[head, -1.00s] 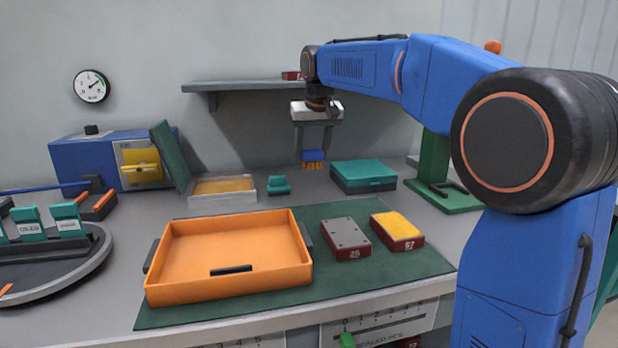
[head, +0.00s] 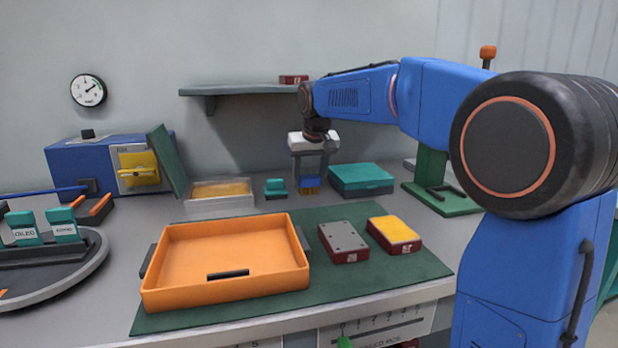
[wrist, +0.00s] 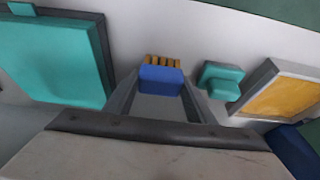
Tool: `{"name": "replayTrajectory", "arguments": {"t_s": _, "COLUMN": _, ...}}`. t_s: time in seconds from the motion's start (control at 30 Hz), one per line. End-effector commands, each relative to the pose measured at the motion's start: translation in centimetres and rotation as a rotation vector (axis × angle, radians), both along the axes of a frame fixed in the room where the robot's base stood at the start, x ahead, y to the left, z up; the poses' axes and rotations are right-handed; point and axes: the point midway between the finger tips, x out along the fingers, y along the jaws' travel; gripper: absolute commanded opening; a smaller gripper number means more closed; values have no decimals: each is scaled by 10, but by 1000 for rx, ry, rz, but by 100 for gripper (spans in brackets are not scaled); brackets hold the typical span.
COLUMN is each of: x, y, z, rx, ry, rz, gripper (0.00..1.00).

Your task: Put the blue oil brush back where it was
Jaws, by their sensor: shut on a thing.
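The blue oil brush (head: 310,182) is a small blue block; its orange bristles (wrist: 162,61) show in the wrist view. My gripper (head: 310,178) is shut on the brush and holds it upright, bristles down, at the back of the bench. In the wrist view the blue body (wrist: 161,80) sits between the two fingertips. The brush is low, at or just above the grey bench top; I cannot tell whether it touches. It is between a small teal block (head: 275,188) on its left and a teal box (head: 361,179) on its right.
An orange tray (head: 228,262) and two dark red blocks (head: 343,242), (head: 394,235) lie on the green mat in front. A shelf (head: 240,90) is on the wall behind.

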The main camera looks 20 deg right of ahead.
Motion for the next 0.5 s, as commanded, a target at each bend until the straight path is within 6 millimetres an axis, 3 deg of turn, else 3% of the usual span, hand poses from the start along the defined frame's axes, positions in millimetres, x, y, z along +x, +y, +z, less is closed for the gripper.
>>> {"name": "replayTrajectory", "arguments": {"t_s": 0.03, "x": 0, "y": 0, "z": -1, "rx": 0, "ry": 0, "rz": 0, "gripper": 54}}
{"name": "replayTrajectory", "arguments": {"t_s": 0.1, "x": 0, "y": 0, "z": 0, "rx": 0, "ry": 0, "rz": 0, "gripper": 68}}
{"name": "replayTrajectory", "arguments": {"t_s": 0.5, "x": -1, "y": 0, "z": 6, "rx": 0, "ry": -2, "rz": 0, "gripper": 68}}
